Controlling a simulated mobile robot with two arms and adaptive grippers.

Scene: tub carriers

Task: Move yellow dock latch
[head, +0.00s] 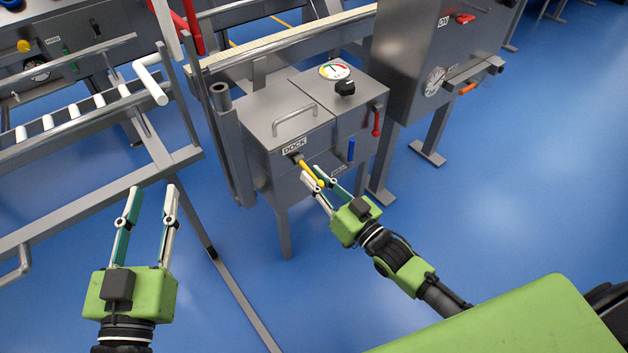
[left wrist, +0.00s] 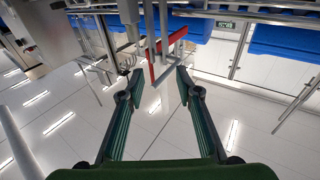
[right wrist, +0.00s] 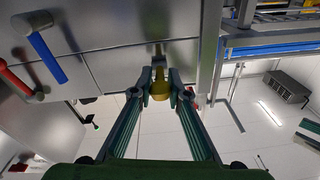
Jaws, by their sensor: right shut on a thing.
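The yellow dock latch (head: 308,171) is a short yellow lever on the front of a grey metal box, just below the DOCK label (head: 294,146). My right gripper (head: 315,184) is shut on the latch near its free end. In the right wrist view the latch's yellow tip (right wrist: 160,90) sits between the fingertips of my right gripper (right wrist: 160,82). My left gripper (head: 150,192) is open and empty, out over the floor at the left. The left wrist view shows its fingers (left wrist: 155,82) apart with nothing between them.
The grey box (head: 270,125) also carries a blue lever (head: 351,150), a red lever (head: 376,122), a top handle (head: 295,114) and a gauge (head: 335,71). A roller conveyor frame (head: 100,190) stands at left. A taller grey cabinet (head: 425,60) stands behind right. Blue floor is open at right.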

